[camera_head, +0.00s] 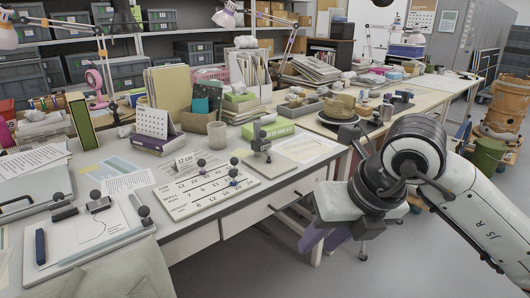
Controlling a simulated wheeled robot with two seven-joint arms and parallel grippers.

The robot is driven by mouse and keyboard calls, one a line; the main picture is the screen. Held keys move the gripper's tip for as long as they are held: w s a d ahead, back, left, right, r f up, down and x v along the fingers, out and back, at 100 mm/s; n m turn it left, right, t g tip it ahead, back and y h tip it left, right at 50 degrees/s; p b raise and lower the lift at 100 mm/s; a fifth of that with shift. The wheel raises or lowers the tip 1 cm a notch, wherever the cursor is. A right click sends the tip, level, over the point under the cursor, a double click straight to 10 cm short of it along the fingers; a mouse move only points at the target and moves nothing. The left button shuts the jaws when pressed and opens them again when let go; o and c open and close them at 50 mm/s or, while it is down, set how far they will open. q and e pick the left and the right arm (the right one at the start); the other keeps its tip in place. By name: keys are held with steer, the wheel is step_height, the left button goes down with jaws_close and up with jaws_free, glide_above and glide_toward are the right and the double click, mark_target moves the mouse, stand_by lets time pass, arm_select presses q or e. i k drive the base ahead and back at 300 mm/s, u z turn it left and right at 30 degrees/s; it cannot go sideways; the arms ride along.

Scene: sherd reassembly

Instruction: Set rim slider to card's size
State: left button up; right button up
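A white slider board (205,192) with rows of printed numbers lies near the front edge of the desk. A small card (184,162) reading "12 cm" stands at the board's back edge. I cannot tell which knob is the rim slider or its exact number. My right gripper (325,239) is in front of the desk, right of the board and clear of it. Its two purple fingers look apart, with nothing visible between them. My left gripper is out of view.
A white tray (85,235) with knobs and a dark blue handle lies to the left. Books, a calendar (154,122) and a cup (217,134) crowd the back. Open floor lies right of the desk.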

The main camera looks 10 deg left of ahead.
mark_target(201, 163)
steer(key=z, duration=0.25)
steer(key=i, duration=0.9)
steer(key=u, duration=0.85)
steer(key=i, duration=0.65)
steer(key=u, duration=0.65)
